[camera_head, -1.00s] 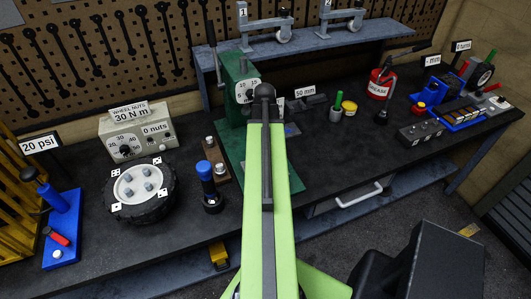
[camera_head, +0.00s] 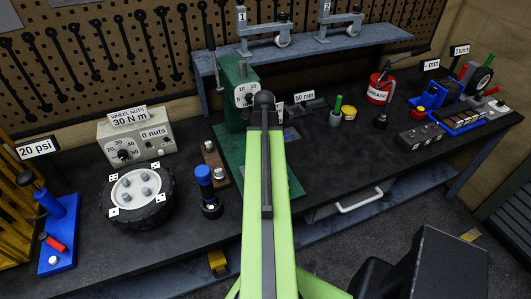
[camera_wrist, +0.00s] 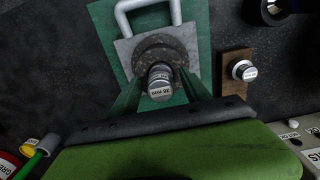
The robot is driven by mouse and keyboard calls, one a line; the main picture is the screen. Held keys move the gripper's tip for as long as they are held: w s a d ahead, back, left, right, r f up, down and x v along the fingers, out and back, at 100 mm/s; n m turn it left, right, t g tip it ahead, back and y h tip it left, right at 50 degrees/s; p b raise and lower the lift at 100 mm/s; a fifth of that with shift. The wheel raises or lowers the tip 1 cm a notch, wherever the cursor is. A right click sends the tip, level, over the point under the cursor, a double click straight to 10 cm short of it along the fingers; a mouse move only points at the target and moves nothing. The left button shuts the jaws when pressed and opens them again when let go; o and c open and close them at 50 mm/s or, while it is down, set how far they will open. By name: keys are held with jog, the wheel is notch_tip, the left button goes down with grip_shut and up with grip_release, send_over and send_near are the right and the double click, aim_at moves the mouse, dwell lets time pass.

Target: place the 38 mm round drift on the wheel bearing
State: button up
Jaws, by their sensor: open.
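In the wrist view the round drift (camera_wrist: 160,82) is a short silver cylinder with a label that seems to read 38 mm. It appears to stand on the wheel bearing (camera_wrist: 158,46), a dark grey ring on a square grey plate. My gripper (camera_wrist: 161,78) is open, with a green finger on each side of the drift and gaps showing. I cannot tell exactly how the drift's foot meets the bearing. In the head view my lime-green arm (camera_head: 265,200) covers the gripper, drift and bearing.
The green press (camera_head: 238,95) stands behind the arm. A wooden block (camera_head: 215,162) with silver pieces is left of it; one piece (camera_wrist: 243,70) shows in the wrist view. The wheel (camera_head: 138,196) and blue-topped tool (camera_head: 206,187) stand left.

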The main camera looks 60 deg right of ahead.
notch_tip(320, 180, up, 12)
jog(key=p, duration=1.1)
jog(key=shift+p, duration=0.4)
jog(key=w+a+n, duration=0.3)
jog(key=w+a, duration=1.3)
jog(key=a, duration=0.3)
jog(key=w+a+n, duration=0.2)
jog(key=w+a, duration=0.1)
jog(key=a, duration=1.2)
jog(key=w+a+n, duration=0.2)
jog(key=w+a, duration=0.1)
jog(key=a, duration=1.2)
